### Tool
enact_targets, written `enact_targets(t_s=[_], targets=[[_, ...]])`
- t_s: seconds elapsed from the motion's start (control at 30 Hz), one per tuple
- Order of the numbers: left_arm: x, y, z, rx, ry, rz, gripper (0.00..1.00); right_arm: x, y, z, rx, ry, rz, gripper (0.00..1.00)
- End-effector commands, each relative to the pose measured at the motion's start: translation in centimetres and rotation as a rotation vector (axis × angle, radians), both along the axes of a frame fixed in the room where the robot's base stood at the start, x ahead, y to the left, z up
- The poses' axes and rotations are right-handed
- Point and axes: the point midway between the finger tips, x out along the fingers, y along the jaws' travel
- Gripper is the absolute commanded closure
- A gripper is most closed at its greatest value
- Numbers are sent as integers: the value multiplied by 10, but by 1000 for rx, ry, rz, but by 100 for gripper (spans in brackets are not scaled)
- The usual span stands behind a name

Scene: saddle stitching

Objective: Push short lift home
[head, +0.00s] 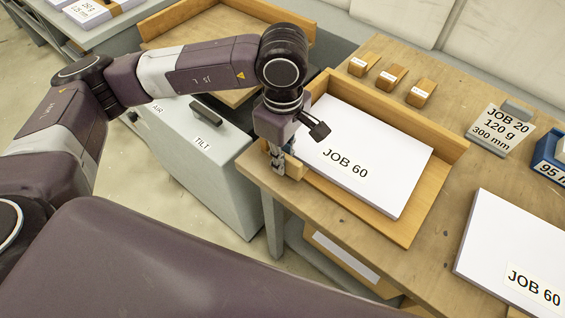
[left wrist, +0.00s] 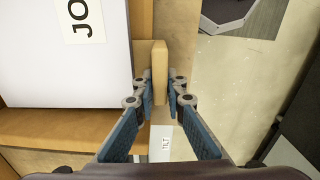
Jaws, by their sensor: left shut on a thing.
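My left gripper (head: 277,160) is at the tray's near-left corner, shut on a small wooden block (left wrist: 159,68). The block also shows in the head view (head: 294,171), beside the stack's edge. In the left wrist view a narrow strip of wood shows between block and stack; contact is hard to tell. My right gripper is not in view.
A second JOB 60 stack (head: 505,245) lies at right. A grey unit marked AIR and TILT (head: 200,150) stands left of the table edge.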

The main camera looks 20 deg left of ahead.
Motion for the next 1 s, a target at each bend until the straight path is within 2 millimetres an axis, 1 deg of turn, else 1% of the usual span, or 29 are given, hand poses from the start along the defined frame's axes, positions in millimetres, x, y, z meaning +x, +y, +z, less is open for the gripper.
enact_targets(t_s=[0.03,0.33,0.37,0.5,0.53,0.87,0.97,1.0], targets=[[4,0,0,-2,-8,12,100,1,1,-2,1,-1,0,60],[5,0,1,-2,-10,14,100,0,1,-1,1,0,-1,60],[5,0,1,-3,-9,14,86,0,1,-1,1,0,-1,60],[4,0,1,-3,-8,11,70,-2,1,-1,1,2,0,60],[4,0,1,-3,-8,10,68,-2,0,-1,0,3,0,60],[3,0,2,-2,-5,7,68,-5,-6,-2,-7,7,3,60],[4,0,10,-3,-7,6,68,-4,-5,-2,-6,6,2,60],[4,0,15,-4,-7,6,68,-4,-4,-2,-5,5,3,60]])
